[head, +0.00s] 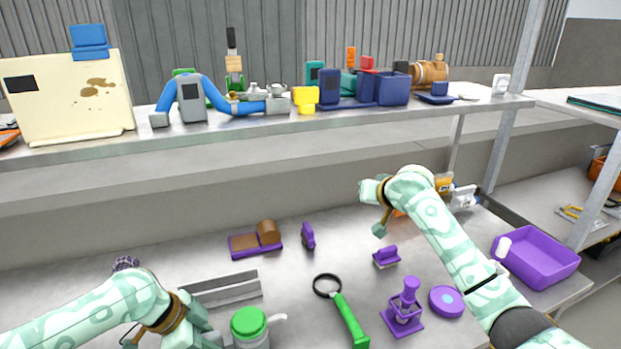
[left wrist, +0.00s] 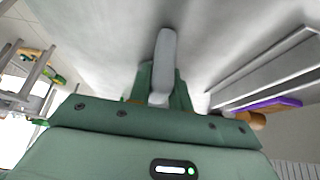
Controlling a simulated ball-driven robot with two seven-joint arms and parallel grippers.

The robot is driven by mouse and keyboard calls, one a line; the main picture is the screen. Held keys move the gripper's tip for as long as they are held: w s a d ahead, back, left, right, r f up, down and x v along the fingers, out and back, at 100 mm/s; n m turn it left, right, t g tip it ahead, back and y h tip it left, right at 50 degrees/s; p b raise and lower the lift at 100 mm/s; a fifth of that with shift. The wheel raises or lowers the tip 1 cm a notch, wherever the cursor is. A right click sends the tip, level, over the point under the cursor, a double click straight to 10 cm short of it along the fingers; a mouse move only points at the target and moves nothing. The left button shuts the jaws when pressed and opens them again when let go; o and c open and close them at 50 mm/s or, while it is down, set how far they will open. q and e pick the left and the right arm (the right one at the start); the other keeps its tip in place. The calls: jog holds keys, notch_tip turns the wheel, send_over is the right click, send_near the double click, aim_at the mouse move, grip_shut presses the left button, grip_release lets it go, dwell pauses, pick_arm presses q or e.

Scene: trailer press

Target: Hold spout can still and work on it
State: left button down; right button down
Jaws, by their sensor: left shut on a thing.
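The spout can (head: 250,335), grey with a green lid and a pale spout pointing right, stands at the bottom of the head view, partly cut off by the frame. My left gripper (head: 218,338) is at its left side, shut on a grey upright part, which looks like the can's handle (left wrist: 164,60) in the left wrist view. My left gripper (left wrist: 163,92) also shows there, its fingers around that part. The rest of the can is not clear in that view. My right gripper (head: 375,208) is above the back of the bench, away from the can; its jaw opening is unclear.
A green-handled magnifier (head: 346,318) lies right of the can. A purple stamp (head: 404,310), purple disc (head: 447,301) and purple bin (head: 537,260) are farther right. A grey angled rail (head: 220,290) lies behind my left gripper. A loaded shelf (head: 330,118) spans the back.

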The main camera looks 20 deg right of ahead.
pick_arm(q)
jog(key=c, duration=1.2)
grip_release()
jog(key=shift+r, duration=0.1)
